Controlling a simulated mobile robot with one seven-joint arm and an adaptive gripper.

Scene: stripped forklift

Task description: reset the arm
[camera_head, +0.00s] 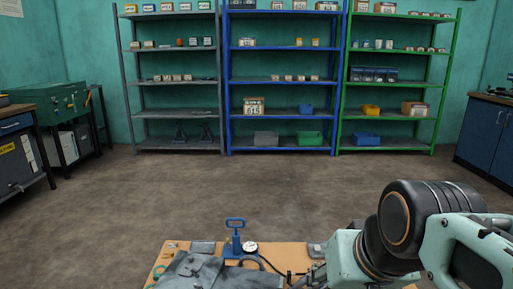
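My arm (405,232) enters at the lower right, with pale green links and a large black joint. It reaches left over a wooden-topped table (288,255) at the bottom edge. I cannot make out my gripper or its fingers here. On the table are a blue hand pump (235,240) with a round gauge (250,248), a black hose, and a grey cloth-like item (190,272) at the front left. My arm hides the table's right part.
Grey (180,112), blue (230,120) and green (393,148) shelf racks with boxes and bins stand along the far wall. A workbench and green case (48,103) are at left, a blue cabinet (487,135) at right. The floor (250,190) between is clear.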

